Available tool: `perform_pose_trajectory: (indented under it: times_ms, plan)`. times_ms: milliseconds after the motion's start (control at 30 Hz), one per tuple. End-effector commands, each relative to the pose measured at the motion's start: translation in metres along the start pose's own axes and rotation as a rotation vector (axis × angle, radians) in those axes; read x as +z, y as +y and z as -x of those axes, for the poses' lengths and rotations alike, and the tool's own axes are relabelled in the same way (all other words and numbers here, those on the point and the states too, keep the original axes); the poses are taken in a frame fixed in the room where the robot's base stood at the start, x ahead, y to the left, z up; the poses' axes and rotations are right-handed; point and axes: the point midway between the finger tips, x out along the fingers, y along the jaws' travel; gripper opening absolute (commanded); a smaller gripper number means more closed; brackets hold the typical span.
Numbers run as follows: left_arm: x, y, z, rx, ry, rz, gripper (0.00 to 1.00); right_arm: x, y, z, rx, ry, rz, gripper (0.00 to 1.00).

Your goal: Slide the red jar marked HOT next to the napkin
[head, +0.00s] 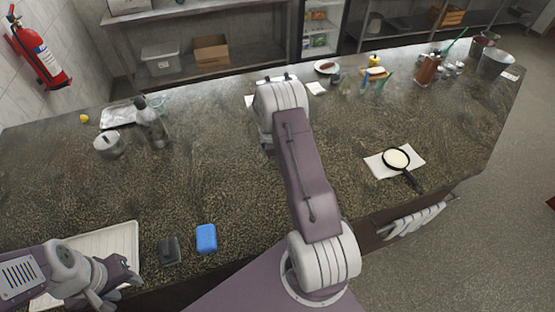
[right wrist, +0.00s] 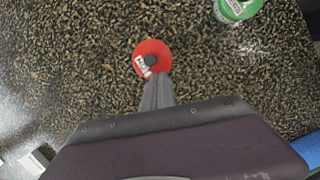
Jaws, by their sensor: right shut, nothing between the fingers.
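The red jar (right wrist: 163,56) shows from above in the right wrist view, with a dark knob on top and a white HOT label. My right gripper (right wrist: 157,82) is shut and empty, its tips at the jar's near edge; I cannot tell whether they touch it. In the head view my right arm hides both the jar and this gripper. A flat white piece (head: 316,88), possibly the napkin, lies at the far side of the counter. My left gripper (head: 126,272) is over the pale tray at bottom left; its jaw opening is unclear.
A green-lidded container (right wrist: 237,8) stands beyond the jar to the right. A pan (head: 396,159) lies on a white cloth at right. A blue sponge (head: 206,238) is near the front edge. A bottle (head: 152,125) and metal pot (head: 109,146) stand at left. The counter's middle left is clear.

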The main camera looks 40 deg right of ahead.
Motion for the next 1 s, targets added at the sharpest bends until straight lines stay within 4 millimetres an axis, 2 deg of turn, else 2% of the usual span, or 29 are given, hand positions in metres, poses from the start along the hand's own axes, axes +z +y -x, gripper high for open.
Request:
perform_pose_trajectory:
  times_ms: [400, 700, 833, 1000]
  plan:
    - [-0.001, 0.000, 0.013, 0.000, 0.000, 0.000, 0.40, 0.122, -0.001, -0.029, -0.004, 0.000, -0.006, 0.00]
    - [-0.002, 0.001, 0.023, 0.000, 0.000, 0.000, 0.40, 0.205, -0.002, -0.050, -0.004, 0.000, -0.005, 0.00]
    - [-0.003, 0.001, 0.025, 0.000, 0.000, 0.000, 0.40, 0.227, -0.001, -0.056, -0.003, 0.001, -0.002, 0.00]
    - [-0.003, 0.001, 0.025, 0.000, 0.000, 0.000, 0.40, 0.237, -0.001, -0.059, -0.001, 0.000, 0.000, 0.00]
